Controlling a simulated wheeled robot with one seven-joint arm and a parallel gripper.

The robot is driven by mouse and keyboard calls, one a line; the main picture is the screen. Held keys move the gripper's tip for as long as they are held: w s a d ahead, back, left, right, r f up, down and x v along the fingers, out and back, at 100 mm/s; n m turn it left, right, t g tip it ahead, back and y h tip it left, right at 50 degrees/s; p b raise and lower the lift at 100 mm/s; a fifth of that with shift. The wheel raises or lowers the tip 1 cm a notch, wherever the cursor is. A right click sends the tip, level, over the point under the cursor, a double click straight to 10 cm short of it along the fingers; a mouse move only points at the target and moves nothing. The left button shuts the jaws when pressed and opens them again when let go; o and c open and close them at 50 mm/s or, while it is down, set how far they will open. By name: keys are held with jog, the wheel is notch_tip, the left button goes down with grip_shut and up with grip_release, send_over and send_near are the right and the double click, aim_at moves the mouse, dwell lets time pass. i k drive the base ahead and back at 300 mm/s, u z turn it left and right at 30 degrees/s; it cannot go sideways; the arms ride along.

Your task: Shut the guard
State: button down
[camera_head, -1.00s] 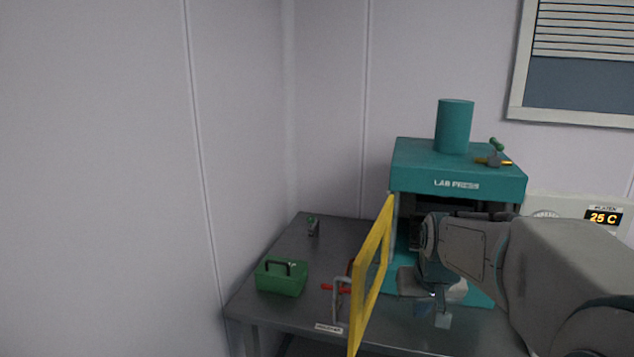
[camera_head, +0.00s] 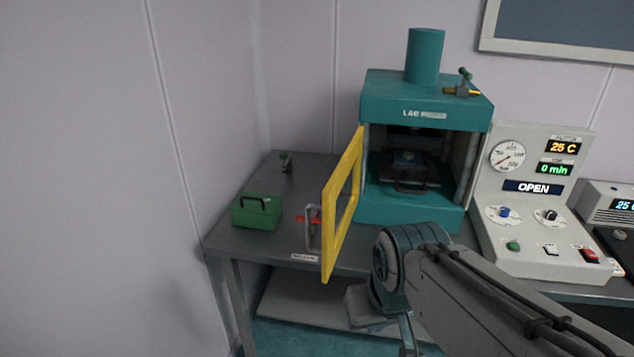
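The guard (camera_head: 329,215) is a yellow framed door with a clear window, hinged at the left side of the teal lab press (camera_head: 412,210). It stands swung open, jutting toward the front of the table. Inside the open press chamber a dark mould with a handle (camera_head: 408,178) sits between the platens. My gripper (camera_head: 407,342) is at the bottom of the view, below and to the right of the guard, in front of the table edge and apart from the guard. Its fingertips are largely cut off by the frame, so I cannot see whether it is open.
A control panel (camera_head: 543,215) reading OPEN, 25 C and 0 min stands right of the press. Bare tabletop (camera_head: 285,244) shows at the left.

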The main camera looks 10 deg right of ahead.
aim_at(332, 243)
jog(key=u, duration=1.55)
jog(key=i, duration=1.2)
jog(key=z, duration=2.75)
jog(key=k, duration=0.65)
jog(key=z, duration=0.05)
